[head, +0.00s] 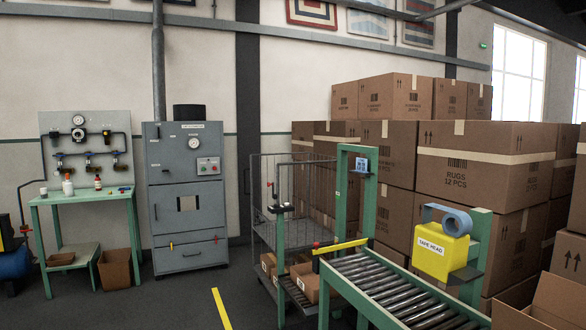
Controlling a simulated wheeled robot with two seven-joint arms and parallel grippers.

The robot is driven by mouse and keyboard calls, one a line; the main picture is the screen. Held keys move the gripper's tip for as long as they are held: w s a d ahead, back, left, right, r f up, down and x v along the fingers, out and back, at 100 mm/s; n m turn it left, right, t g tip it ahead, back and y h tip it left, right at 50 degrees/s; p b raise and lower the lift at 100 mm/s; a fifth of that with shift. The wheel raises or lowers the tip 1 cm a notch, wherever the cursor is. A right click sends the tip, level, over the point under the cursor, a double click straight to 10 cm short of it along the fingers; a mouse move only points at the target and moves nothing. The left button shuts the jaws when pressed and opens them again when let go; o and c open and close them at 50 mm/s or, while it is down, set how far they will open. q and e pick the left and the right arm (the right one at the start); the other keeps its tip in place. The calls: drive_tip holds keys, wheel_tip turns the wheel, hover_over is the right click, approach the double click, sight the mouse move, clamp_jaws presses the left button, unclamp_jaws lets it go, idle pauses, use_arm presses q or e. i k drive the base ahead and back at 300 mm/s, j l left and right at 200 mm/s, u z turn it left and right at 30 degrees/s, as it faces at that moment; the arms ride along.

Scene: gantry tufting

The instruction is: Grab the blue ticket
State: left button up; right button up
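A small blue and white piece (361,165) shows at the upper right of the green upright frame over the roller conveyor. It may be the blue ticket, but it is too small to read. No other ticket-like blue piece is clear to me. Neither of my grippers is in view.
The roller conveyor (385,290) with a yellow bar (341,246) and yellow tape head (441,252) stands at right before stacked cartons (484,185). A wire cart (262,232) is behind it. A grey cabinet (187,225) and green bench (84,197) stand left. Floor at front left is clear.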

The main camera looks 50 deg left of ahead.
sight(361, 164)
drive_tip(key=u, duration=1.05)
drive_tip(key=i+j+u, duration=0.3)
drive_tip(key=i, duration=0.45)
drive_tip(key=i+j+u, duration=0.25)
drive_tip(key=i, duration=0.5)
drive_tip(key=i+j+u, duration=0.1)
drive_tip(key=i+u, duration=0.2)
drive_tip(key=i, duration=0.5)
drive_tip(key=i+j+z, duration=0.1)
drive_tip(key=i+z, duration=0.35)
drive_tip(key=i+j+z, duration=0.3)
drive_tip(key=i+z, duration=0.2)
